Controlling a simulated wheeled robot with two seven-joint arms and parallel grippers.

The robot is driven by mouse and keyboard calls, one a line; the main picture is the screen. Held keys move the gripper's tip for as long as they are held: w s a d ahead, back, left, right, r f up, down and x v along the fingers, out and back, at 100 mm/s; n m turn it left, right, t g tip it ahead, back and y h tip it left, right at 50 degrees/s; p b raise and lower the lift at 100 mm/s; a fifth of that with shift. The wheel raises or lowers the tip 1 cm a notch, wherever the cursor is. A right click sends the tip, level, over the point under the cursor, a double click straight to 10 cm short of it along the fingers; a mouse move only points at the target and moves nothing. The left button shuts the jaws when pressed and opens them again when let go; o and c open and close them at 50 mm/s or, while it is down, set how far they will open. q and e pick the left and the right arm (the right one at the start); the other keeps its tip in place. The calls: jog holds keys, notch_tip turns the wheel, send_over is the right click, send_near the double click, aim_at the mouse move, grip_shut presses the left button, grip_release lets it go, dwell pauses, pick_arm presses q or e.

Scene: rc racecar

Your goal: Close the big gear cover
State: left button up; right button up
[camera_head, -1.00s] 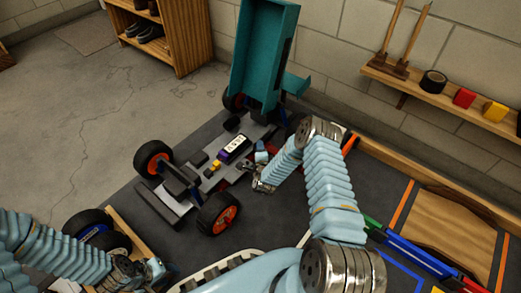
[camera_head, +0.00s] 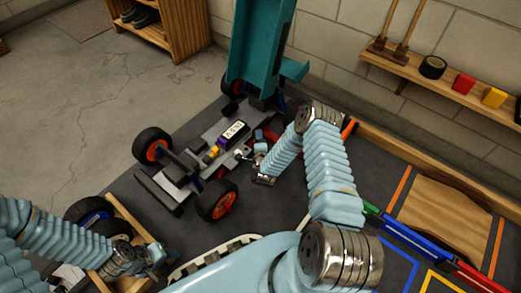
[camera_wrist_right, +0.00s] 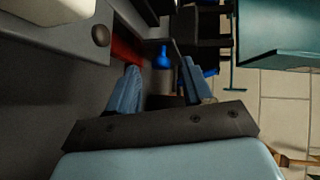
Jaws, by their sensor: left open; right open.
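The RC car chassis (camera_head: 190,170) stands on the dark work mat. A teal cover (camera_head: 258,40), which I take for the big gear cover, stands tipped up at the car's far end. Part of the teal cover also shows at the top right of the right wrist view (camera_wrist_right: 275,25). My right gripper (camera_head: 256,166) is low beside the car's right side, below and apart from the cover. In the right wrist view its two blue fingers (camera_wrist_right: 160,88) are apart with nothing held. My left gripper (camera_head: 160,260) is open near the bottom left, away from the car.
A wooden tray with spare wheels (camera_head: 90,212) lies near my left gripper. A block wall with a wooden shelf (camera_head: 440,85) holding tape and coloured blocks is at the back right. A wooden board (camera_head: 445,215) lies on the right of the table.

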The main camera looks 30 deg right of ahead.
jog(key=p+v, duration=0.2)
jog(key=v, duration=0.9)
jog(key=shift+s, duration=0.1)
